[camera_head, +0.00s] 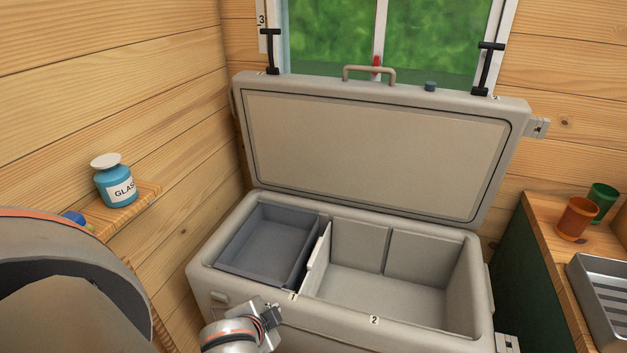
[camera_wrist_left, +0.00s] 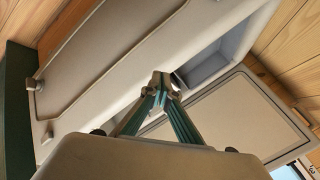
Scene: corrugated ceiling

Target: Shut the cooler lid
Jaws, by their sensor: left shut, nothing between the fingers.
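The cooler (camera_head: 210,285) is a beige chest with its top open. Its lid (camera_head: 375,150) stands raised and leans back, with a handle (camera_head: 369,75) on its upper edge. A grey tray (camera_head: 268,245) sits in the left compartment; the right compartment looks empty. My left gripper (camera_head: 272,315) is shut and empty at the cooler's front, low and left of the middle, well away from the lid. In the left wrist view its closed fingers (camera_wrist_left: 160,82) show in front of the cooler, with the raised lid (camera_wrist_left: 235,115) beyond. My right gripper is not in view.
A small shelf (camera_head: 136,209) with a blue jar (camera_head: 117,187) is on the left wall. A counter (camera_head: 540,215) with an orange cup (camera_head: 577,218), a green cup (camera_head: 601,200) and a metal rack (camera_head: 600,300) stands to the right. A window (camera_head: 420,40) is behind the lid.

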